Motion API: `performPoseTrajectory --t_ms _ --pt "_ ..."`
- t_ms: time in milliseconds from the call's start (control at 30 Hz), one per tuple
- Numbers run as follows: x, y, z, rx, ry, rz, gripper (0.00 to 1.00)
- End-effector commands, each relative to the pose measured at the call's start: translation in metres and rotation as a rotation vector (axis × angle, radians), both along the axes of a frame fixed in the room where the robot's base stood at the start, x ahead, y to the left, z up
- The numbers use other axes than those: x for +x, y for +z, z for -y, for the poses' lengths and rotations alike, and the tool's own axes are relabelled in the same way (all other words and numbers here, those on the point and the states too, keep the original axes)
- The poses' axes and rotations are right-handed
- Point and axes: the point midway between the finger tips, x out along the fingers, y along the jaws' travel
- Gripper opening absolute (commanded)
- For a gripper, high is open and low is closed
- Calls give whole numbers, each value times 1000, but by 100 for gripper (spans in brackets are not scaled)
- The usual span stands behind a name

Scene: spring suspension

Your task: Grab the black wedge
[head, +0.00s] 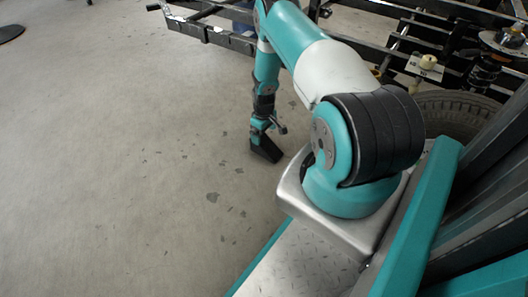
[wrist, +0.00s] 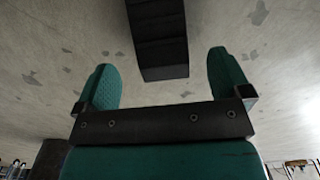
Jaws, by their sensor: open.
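The black wedge (head: 265,149) sits on the grey floor in the head view, just below the end of my arm. In the wrist view the black wedge (wrist: 158,38) is a dark block at the top middle, running off the upper edge. My gripper (wrist: 160,62) is open, with its two teal fingers spread to either side of the wedge's line. Neither finger appears to touch the wedge. In the head view my gripper (head: 261,127) points down right above the wedge. The fingers are too small there to tell apart, and the exact gap is unclear.
A black metal frame (head: 215,33) stands along the back. At the upper right are a suspension part (head: 483,72) and a tyre (head: 455,110). The floor to the left is open, with scattered dark patches. A dark round base (head: 9,33) lies at the far left.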

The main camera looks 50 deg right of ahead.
Motion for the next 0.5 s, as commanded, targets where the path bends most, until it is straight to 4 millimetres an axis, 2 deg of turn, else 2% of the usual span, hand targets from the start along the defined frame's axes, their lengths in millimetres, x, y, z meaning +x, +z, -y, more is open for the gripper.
performPoseTrajectory --t_ms 33,333,500 --pt "0 -12 0 0 0 0 96" --pt "0 -28 0 0 0 0 96" --pt "0 -51 0 0 0 0 96"
